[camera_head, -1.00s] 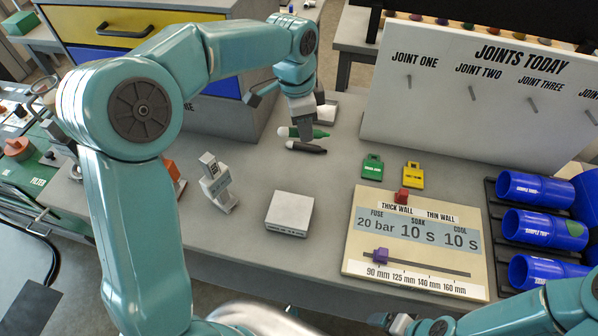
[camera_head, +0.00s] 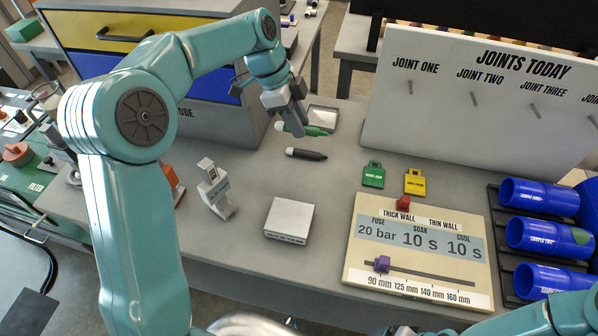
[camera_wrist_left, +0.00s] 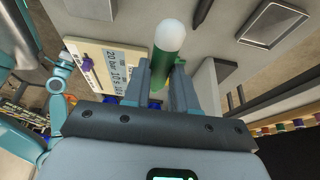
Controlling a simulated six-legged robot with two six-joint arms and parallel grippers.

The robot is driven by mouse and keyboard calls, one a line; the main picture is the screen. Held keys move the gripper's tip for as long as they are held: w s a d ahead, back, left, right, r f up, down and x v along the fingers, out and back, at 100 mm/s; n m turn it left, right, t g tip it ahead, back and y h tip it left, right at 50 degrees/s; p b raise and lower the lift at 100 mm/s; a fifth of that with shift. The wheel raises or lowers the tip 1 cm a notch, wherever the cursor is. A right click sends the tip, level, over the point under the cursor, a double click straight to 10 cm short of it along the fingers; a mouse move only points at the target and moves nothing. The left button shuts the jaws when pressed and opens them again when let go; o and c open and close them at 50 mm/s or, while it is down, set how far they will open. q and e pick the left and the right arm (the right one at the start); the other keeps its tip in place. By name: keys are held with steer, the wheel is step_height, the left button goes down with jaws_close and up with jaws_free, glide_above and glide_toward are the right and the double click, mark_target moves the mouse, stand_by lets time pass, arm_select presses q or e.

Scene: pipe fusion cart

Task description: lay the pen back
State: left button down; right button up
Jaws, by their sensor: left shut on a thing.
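A green pen (camera_head: 316,131) with a white tip is between the fingers of my left gripper (camera_head: 293,121), which is shut on it. In the left wrist view the green pen (camera_wrist_left: 166,55) stands out from between the fingers, white end outward. In the head view it appears beside a small metal tray (camera_head: 322,112); the tray also shows in the left wrist view (camera_wrist_left: 272,24). A black pen (camera_head: 308,155) with a pale tip lies on the grey table in front of it. My right arm shows at the lower right; its gripper (camera_head: 392,331) is mostly cut off.
A white block (camera_head: 289,218), a grey-white device (camera_head: 215,188), and green (camera_head: 373,175) and yellow (camera_head: 414,182) tags stand or lie on the table. A settings board (camera_head: 418,240), blue pipes (camera_head: 540,232) and an upright joints board (camera_head: 470,105) are at right. Table is clear around the black pen.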

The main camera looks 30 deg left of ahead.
arm_select(q)
steer(key=p, duration=0.1)
glide_above(303, 178)
steer(key=a, duration=0.1)
steer(key=f, duration=1.3)
steer(key=shift+s+a+f, duration=0.1)
steer(key=shift+s+f, duration=0.2)
step_height(303, 178, down, 3)
steer(key=shift+r, duration=0.2)
steer(key=shift+w+f, duration=0.1)
steer(key=shift+f, duration=0.1)
steer(key=shift+f+b, duration=0.15)
steer(key=shift+b, duration=0.2)
steer(key=c, duration=0.9)
jaws_free()
